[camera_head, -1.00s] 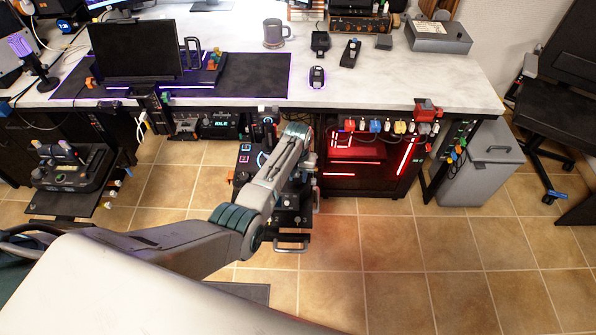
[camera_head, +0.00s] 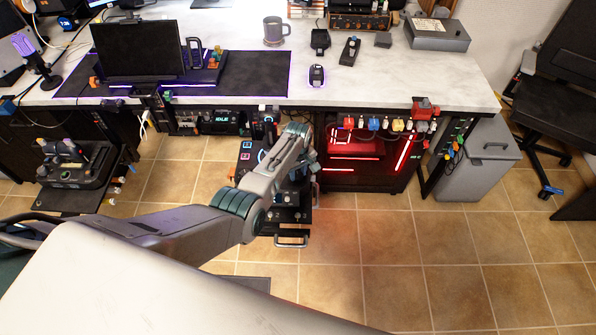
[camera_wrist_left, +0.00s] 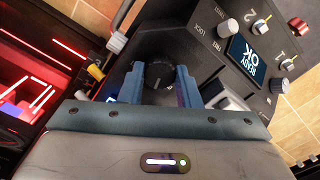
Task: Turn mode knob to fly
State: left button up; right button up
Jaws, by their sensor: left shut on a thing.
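In the left wrist view a round black knob (camera_wrist_left: 158,74) sits on a dark control panel (camera_wrist_left: 205,35). I cannot read which position it points to. My left gripper (camera_wrist_left: 160,80) has its two blue-grey fingers on either side of this knob and is shut on it. In the head view the panel (camera_head: 245,172) shows beneath the desk edge, partly hidden by my left arm, and the fingertips cannot be made out. A small screen (camera_wrist_left: 247,60) on the panel reads "READY OK", upside down. My right gripper is not in view.
Other small knobs (camera_wrist_left: 261,26) and a white knob (camera_wrist_left: 228,28) stand on the same panel. A red-lit case (camera_head: 365,165) is just right of my arm. The desk (camera_head: 380,85) overhangs behind. Tiled floor (camera_head: 450,260) at the front right is clear.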

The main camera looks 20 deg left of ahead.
aim_at(298, 174)
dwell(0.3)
pick_arm(q)
jog(key=o, duration=1)
notch_tip(298, 174, up, 11)
jog(key=shift+f+p, duration=0.1)
jog(key=shift+p, duration=0.45)
